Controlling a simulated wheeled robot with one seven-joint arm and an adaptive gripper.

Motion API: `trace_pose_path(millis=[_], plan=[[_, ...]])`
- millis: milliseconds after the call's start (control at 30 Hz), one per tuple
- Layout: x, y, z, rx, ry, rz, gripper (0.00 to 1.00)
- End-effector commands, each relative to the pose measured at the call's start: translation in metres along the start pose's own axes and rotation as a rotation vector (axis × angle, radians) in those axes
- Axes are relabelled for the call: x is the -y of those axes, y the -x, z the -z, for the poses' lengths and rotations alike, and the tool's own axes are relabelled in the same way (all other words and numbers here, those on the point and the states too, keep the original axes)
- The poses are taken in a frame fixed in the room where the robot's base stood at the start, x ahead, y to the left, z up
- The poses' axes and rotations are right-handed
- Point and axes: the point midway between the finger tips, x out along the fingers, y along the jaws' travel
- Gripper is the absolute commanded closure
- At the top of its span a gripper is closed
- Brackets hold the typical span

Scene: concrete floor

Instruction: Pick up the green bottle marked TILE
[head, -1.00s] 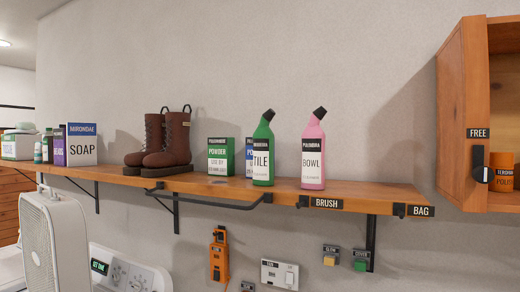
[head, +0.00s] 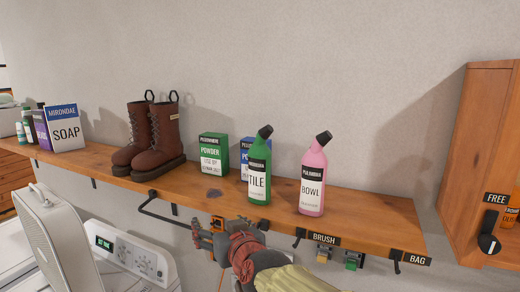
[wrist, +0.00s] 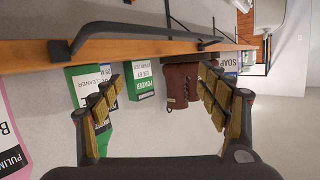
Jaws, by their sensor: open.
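The green bottle marked TILE (head: 258,182) stands upright on the wooden shelf, with a black angled cap. The pink BOWL bottle (head: 312,182) is just to its right. My gripper (head: 207,236) is in front of and below the shelf edge, left of the green bottle and apart from it. In the wrist view, my gripper (wrist: 160,100) is open and empty, its fingers wide apart. That view is upside down. A green item behind the left finger (wrist: 88,80) looks like the bottle, partly hidden.
The shelf (head: 355,215) also holds a green POWDER box (head: 213,155), a blue-labelled box behind the bottle, brown boots (head: 150,138) and a SOAP box (head: 64,128). A black rail (head: 165,213) runs along its front edge. A wooden cabinet (head: 480,150) is at the right.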

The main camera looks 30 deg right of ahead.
Motion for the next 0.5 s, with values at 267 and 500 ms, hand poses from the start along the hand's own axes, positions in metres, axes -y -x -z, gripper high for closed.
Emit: trace_pose_path(millis=[267, 500], plan=[[-0.092, -0.036, 0.071, -0.243, -0.012, -0.375, 0.25], [-0.127, -0.036, 0.080, -0.285, -0.002, -0.527, 0.25]])
